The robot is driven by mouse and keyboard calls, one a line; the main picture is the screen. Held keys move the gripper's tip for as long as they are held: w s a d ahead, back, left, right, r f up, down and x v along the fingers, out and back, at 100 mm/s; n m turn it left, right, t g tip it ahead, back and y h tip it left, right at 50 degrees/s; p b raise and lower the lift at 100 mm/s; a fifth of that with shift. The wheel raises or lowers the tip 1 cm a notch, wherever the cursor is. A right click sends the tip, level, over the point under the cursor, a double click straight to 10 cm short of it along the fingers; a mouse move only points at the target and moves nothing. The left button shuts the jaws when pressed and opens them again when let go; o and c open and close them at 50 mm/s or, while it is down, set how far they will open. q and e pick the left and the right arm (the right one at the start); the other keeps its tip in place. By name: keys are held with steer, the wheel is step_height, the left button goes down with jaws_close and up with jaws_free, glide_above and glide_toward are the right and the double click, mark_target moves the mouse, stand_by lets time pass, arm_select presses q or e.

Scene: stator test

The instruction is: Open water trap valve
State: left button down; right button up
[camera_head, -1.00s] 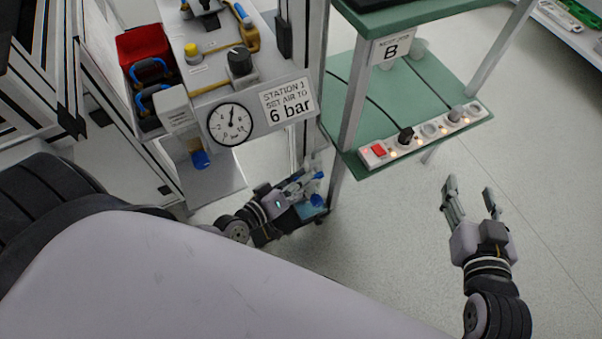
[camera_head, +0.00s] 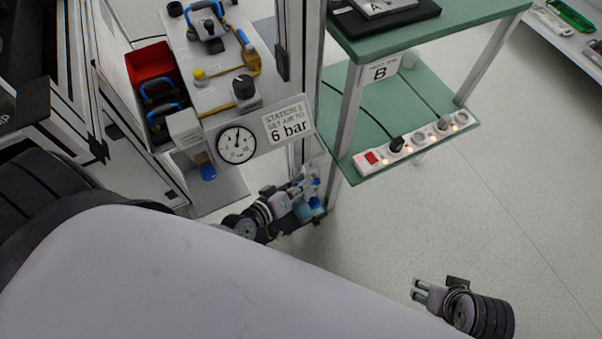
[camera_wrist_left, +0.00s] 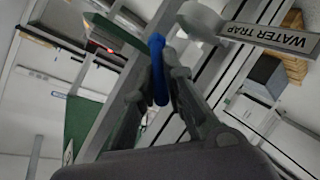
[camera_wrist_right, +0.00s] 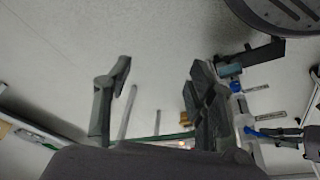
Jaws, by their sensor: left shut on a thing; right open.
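The water trap's label (camera_wrist_left: 270,38) shows at the upper right of the left wrist view, beside a grey rounded fitting (camera_wrist_left: 200,20). A blue valve handle (camera_wrist_left: 158,68) stands between the fingers of my left gripper (camera_wrist_left: 155,85), which is shut on it. In the head view my left gripper (camera_head: 303,185) is low beside the station's frame post, and the valve there is small and partly hidden by the fingers. My right gripper (camera_head: 422,290) is open and empty over the floor at the lower right; its spread fingers also show in the right wrist view (camera_wrist_right: 160,75).
The station panel holds a pressure gauge (camera_head: 236,145), a "6 bar" sign (camera_head: 288,122) and a black knob (camera_head: 243,87). A red bin (camera_head: 150,62) is at its left. A green shelf (camera_head: 440,90) carries a power strip (camera_head: 368,160). Floor at the right is clear.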

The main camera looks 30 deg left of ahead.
arm_select(q)
steer(key=shift+r+p, duration=0.1)
steer(key=shift+p, duration=0.2)
arm_select(e)
steer(key=shift+s+x, duration=0.15)
steer(key=shift+x, duration=0.75)
steer(key=shift+s+x, duration=0.15)
steer(key=shift+x, duration=0.75)
steer(key=shift+f, duration=0.1)
arm_select(q)
steer(key=c, duration=1.7)
jaws_free()
steer(key=shift+o, duration=0.2)
steer(key=v, duration=1.2)
steer(key=shift+r, duration=0.2)
steer(key=shift+w, duration=0.1)
